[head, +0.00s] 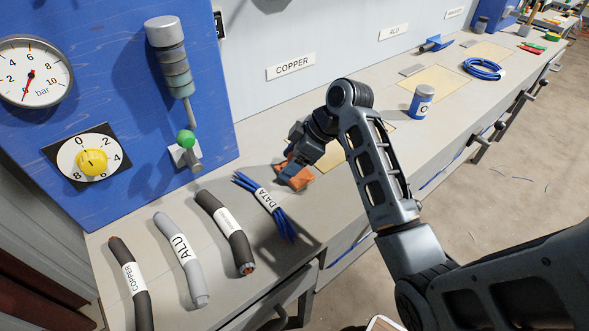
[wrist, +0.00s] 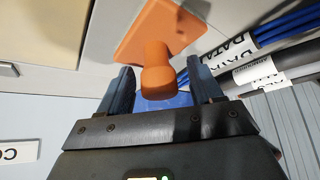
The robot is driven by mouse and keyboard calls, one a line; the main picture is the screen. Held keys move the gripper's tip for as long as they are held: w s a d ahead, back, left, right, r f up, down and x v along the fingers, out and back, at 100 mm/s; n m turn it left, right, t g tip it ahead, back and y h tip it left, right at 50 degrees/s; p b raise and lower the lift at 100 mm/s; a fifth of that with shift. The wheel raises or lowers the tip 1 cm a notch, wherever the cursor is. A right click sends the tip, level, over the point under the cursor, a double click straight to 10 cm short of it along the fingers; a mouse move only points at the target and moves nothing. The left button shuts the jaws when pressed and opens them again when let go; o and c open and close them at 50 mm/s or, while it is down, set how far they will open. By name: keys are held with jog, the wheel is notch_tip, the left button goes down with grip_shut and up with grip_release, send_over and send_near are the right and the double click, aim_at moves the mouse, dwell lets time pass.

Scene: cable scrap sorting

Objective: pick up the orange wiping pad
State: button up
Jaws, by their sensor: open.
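The orange wiping pad (head: 298,179) lies on the grey bench, partly hidden behind my gripper in the head view. In the wrist view the pad (wrist: 135,37) shows as a flat orange plate with a rounded orange grip (wrist: 157,72) standing up from it. My gripper (head: 287,166) is directly over the pad. In the wrist view its two fingers (wrist: 163,84) are apart, one on each side of the grip's end. I see a gap between the grip and each finger. Nothing is held.
A blue DATA cable bundle (head: 266,205) lies close left of the pad. Cables labelled ALU (head: 181,262) and COPPER (head: 133,285) lie farther left. A blue panel with a gauge (head: 34,71) and lever stands behind them. A blue-white can (head: 421,101) stands right.

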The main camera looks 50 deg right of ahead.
aim_at(290, 155)
jog(key=shift+f, duration=0.15)
jog(key=c, duration=1.2)
jog(key=shift+o, duration=0.2)
jog(key=shift+w+r, duration=0.1)
jog(key=shift+r, duration=0.7)
notch_tip(290, 155, up, 3)
jog(key=shift+f, duration=0.1)
jog(key=s+d+r+p, duration=0.4)
jog(key=s+d+r, duration=0.2)
jog(key=s+d, duration=0.2)
jog(key=shift+s+d+r+p, duration=0.15)
jog(key=shift+r+p, duration=0.2)
